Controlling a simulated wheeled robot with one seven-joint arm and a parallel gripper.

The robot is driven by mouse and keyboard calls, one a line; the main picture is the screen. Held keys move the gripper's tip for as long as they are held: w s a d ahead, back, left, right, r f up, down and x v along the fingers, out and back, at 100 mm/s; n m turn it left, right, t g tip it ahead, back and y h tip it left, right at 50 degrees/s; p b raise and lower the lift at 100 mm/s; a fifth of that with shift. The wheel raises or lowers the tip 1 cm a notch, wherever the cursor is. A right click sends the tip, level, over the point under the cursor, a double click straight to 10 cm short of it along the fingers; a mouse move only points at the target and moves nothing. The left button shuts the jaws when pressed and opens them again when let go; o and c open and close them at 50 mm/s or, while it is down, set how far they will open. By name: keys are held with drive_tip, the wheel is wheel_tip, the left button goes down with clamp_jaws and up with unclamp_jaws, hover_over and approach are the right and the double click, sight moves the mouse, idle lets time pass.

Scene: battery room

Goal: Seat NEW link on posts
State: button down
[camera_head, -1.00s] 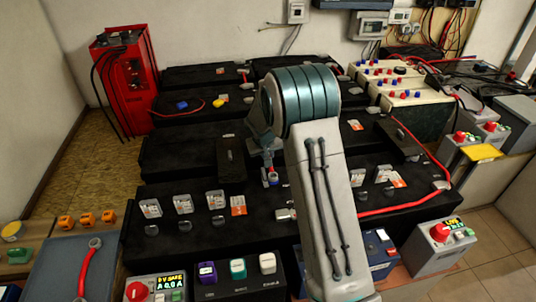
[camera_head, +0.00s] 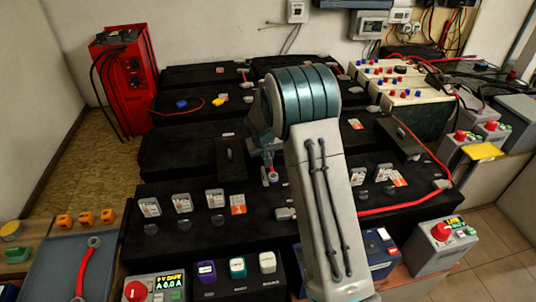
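My gripper (camera_head: 270,179) points down over the black batteries near the middle, with my arm covering much of its right side. A small grey and reddish piece shows at its fingertips. I cannot tell whether it is held or lies behind them. A red link with ring ends (camera_head: 88,268) lies on the grey tray (camera_head: 52,262) at lower left. Another red cable (camera_head: 405,205) runs along the front battery row at right. A small grey terminal piece (camera_head: 285,214) sits on the front row, left of my arm. No label marks which link is the new one.
A red charger (camera_head: 122,80) stands at back left. An upright black block (camera_head: 230,155) is left of my gripper. Free floor shows at left.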

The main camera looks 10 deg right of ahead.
drive_tip(key=c, duration=0.9)
unclamp_jaws()
drive_tip(key=shift+c, duration=0.2)
drive_tip(key=shift+r+p, duration=2.25)
drive_tip(key=shift+r, duration=1.75)
